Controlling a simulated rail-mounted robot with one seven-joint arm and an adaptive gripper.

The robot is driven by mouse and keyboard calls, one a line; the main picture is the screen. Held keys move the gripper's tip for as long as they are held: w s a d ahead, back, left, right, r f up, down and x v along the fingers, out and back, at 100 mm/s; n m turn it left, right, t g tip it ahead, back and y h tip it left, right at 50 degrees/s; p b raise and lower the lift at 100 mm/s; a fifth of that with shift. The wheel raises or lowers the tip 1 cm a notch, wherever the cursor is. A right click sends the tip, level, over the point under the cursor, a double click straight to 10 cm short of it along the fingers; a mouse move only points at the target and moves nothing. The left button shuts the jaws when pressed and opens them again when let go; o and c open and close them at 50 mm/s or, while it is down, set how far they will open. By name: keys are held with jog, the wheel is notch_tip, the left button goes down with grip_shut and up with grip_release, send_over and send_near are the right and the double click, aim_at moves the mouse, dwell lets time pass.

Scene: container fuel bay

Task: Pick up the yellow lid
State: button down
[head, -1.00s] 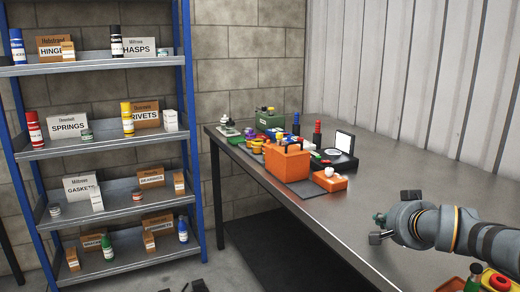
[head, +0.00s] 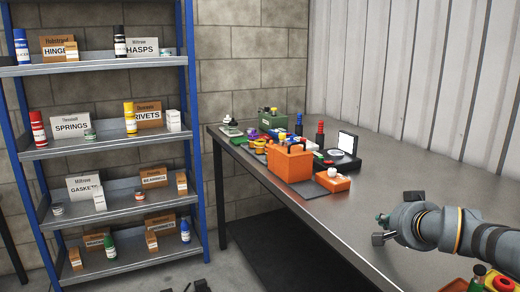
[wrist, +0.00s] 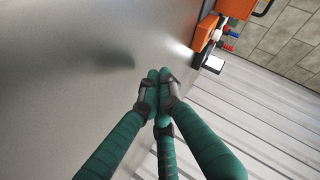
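No yellow lid can be made out for certain. A small yellow round piece (head: 259,145) sits among the items at the far left of the table, left of the orange box, too small to identify. Another yellow piece (head: 490,277) shows in a tray at the bottom right, partly under a red ring. My gripper (head: 384,219) is above the right part of the table, well away from the far items. In the wrist view, its green fingers (wrist: 159,76) run close together at the tips, with nothing visible held. How far they are open is unclear.
An orange box (head: 290,163), a black case with a raised white panel (head: 347,143) and a small orange block (head: 333,182) stand at the table's far end. The middle of the steel table (head: 365,205) is clear. A shelf rack (head: 110,148) stands left; a corrugated wall (head: 420,80) runs behind.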

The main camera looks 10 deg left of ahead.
jog(key=c, duration=2.5)
grip_release()
jog(key=o, duration=0.8)
jog(key=shift+c, duration=0.2)
jog(key=shift+o, duration=0.3)
